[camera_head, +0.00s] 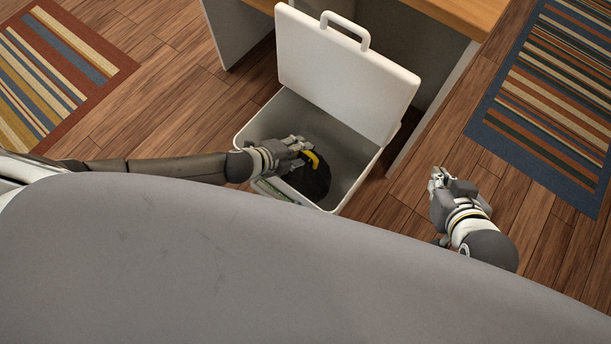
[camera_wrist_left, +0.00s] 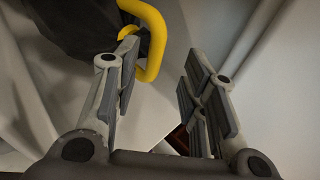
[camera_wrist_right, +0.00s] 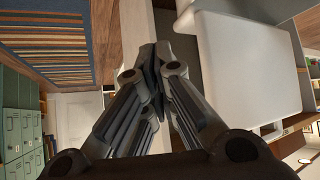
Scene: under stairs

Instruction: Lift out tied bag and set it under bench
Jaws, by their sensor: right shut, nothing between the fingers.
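A black bag (camera_head: 314,184) with a yellow tie or handle (camera_head: 312,159) lies inside an open white bin (camera_head: 364,176). My left gripper (camera_head: 302,147) reaches into the bin over the bag. In the left wrist view its fingers (camera_wrist_left: 160,62) are apart with nothing between them. The bag (camera_wrist_left: 78,25) shows at the upper left there. My right gripper (camera_head: 440,178) is shut and empty, to the right of the bin above the floor.
The bin's white lid (camera_head: 345,78) stands raised at the back. Behind it is a bench (camera_head: 468,12) with a wooden top, pale side panels and shaded space beneath. Striped rugs lie at left (camera_head: 52,65) and right (camera_head: 560,100). Wood floor is clear right of the bin.

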